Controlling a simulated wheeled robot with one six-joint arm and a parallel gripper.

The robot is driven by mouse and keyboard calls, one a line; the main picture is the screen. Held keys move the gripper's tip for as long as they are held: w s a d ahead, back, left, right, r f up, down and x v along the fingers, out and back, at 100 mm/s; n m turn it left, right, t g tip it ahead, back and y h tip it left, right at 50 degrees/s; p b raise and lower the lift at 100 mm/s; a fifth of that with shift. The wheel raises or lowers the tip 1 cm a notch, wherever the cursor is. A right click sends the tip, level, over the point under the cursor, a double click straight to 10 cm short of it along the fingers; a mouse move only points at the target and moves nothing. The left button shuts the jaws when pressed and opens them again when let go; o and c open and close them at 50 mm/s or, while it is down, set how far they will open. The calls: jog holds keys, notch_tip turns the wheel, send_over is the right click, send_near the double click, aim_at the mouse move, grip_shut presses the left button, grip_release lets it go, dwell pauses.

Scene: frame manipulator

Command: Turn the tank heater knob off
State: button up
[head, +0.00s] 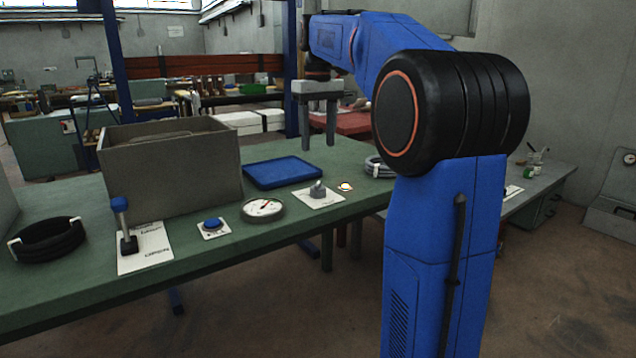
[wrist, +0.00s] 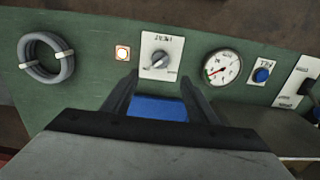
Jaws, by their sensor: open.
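The heater knob (head: 318,189) is a grey rotary knob on a white plate on the green bench. In the wrist view the knob (wrist: 160,59) sits on its labelled plate (wrist: 147,43), with its grip ridge slanted; the lettering is too small to read surely. My gripper (head: 318,143) hangs above the bench with two grey fingers pointing down, apart and empty. In the wrist view the gripper (wrist: 159,78) has its fingers spread below the knob in the picture, not touching it. A small lit lamp (head: 345,186) is beside the plate; it also shows in the wrist view (wrist: 122,53).
A round gauge (head: 263,208), a blue button (head: 212,224) and a blue-handled lever (head: 122,215) line the bench to the left. A blue tray (head: 283,172) and a grey box (head: 170,165) stand behind. A grey cable coil (head: 378,166) lies right, a black coil (head: 48,240) far left.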

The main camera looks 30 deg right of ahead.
aim_at(318, 183)
notch_tip(318, 183, down, 13)
dwell(0.5)
jog(key=c, duration=1.1)
